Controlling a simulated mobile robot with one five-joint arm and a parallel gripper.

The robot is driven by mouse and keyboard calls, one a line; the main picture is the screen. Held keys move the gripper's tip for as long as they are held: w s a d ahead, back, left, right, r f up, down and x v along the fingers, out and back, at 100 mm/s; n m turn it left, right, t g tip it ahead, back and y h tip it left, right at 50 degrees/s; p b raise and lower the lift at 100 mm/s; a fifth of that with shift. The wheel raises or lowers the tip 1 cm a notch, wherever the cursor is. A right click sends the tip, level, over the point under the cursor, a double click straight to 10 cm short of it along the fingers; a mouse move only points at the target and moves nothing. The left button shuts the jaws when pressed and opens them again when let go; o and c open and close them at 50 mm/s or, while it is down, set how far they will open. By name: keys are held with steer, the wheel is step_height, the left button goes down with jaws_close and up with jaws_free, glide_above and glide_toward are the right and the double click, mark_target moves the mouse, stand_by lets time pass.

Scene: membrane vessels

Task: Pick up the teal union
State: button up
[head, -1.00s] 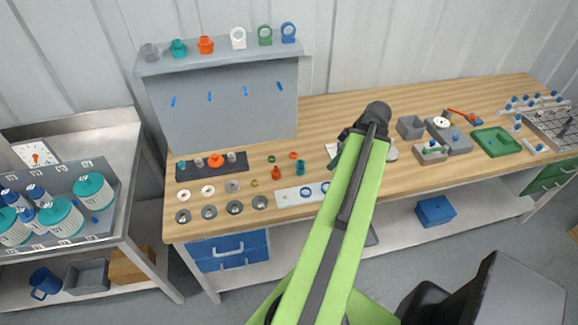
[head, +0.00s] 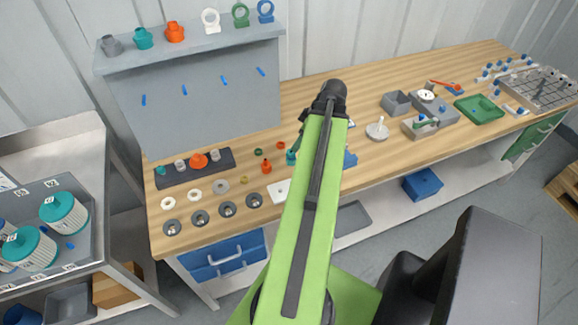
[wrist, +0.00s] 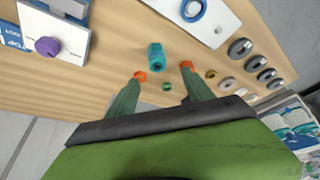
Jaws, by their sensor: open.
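The teal union (wrist: 155,55) lies on the wooden bench in the wrist view, ahead of my gripper's two green fingers and between their lines. In the head view it shows as a small teal piece (head: 291,157) just left of my green arm. My gripper (wrist: 163,78) is open and empty, its fingertips apart from the union. In the head view my arm mostly hides the gripper. An orange fitting (wrist: 186,65) and an orange ring (wrist: 140,76) show at the fingertips, partly covered. I cannot tell whether the fingers touch them.
A green ring (wrist: 167,86) and a brass ring (wrist: 210,73) lie near the union. Several grey discs (wrist: 240,48) are to the right. A white plate with a blue ring (wrist: 193,10) is above. A dark rack (head: 193,168) and a grey shelf (head: 190,52) hold other fittings.

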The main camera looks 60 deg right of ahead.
mark_target(292, 157)
steer(key=b+x, duration=0.5)
steer(key=x, duration=0.2)
steer(key=shift+s, duration=0.1)
steer(key=b+x, duration=0.5)
steer(key=shift+s+d+f, duration=0.2)
steer(key=shift+s+d, duration=0.15)
steer(key=shift+s, duration=0.05)
steer(key=shift+w+f, duration=0.15)
steer(key=shift+r, duration=0.2)
jaws_close()
